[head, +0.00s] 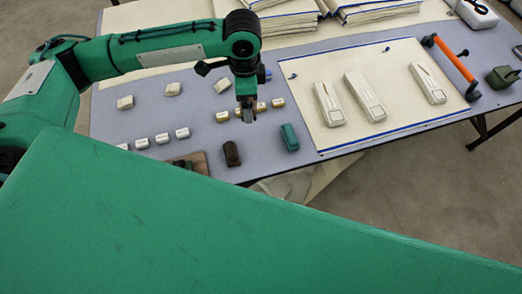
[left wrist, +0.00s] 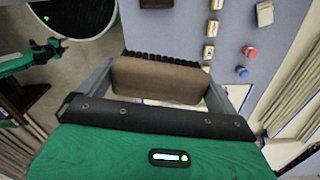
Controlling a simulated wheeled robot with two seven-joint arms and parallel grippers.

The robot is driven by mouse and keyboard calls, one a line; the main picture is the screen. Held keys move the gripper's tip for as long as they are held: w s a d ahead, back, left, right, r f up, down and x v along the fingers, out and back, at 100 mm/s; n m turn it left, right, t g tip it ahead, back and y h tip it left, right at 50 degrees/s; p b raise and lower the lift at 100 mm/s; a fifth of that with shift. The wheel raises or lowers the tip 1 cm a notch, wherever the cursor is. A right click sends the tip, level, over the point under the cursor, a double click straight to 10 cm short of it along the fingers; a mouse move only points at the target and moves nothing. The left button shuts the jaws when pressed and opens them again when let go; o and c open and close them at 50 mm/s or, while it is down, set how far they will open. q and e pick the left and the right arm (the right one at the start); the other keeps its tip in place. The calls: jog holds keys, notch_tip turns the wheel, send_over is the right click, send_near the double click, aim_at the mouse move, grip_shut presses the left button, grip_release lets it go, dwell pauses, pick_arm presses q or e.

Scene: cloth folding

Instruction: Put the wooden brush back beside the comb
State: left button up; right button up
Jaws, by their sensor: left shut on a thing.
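In the left wrist view the wooden brush (left wrist: 158,80), a brown block with a row of black bristles on its far edge, sits between the two fingers of my left gripper (left wrist: 160,88). The gripper is shut on it. In the head view my left gripper (head: 247,108) is over the middle of the grey-blue table, by a row of small tan pieces. The brush cannot be made out clearly there. I cannot pick out the comb with certainty.
A dark brown block (head: 231,153) and a teal block (head: 289,137) lie near the table's (head: 180,112) front edge. Several small white and tan pieces lie around. A cream sheet (head: 400,107) with white tools lies right, near an orange-handled bar (head: 455,65). Folded cloths (head: 290,15) are stacked behind.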

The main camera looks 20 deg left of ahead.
pick_arm(q)
notch_tip(320, 180, down, 4)
jog(key=w+d+m+b, duration=0.1)
jog(key=d+m+b, duration=0.15)
jog(key=m, duration=0.85)
send_over(261, 147)
notch_tip(261, 147, down, 16)
jog(key=shift+s+f, duration=0.1)
jog(key=shift+f, duration=0.15)
notch_tip(261, 147, down, 4)
jog(key=shift+f, duration=0.35)
pick_arm(e)
jog(key=f, duration=0.1)
jog(key=s+d+f, duration=0.1)
jog(key=f, duration=0.1)
jog(key=shift+s+d+f, duration=0.2)
jog(key=shift+s+f, duration=0.05)
pick_arm(q)
jog(key=shift+f, duration=0.1)
jog(key=o, duration=0.6)
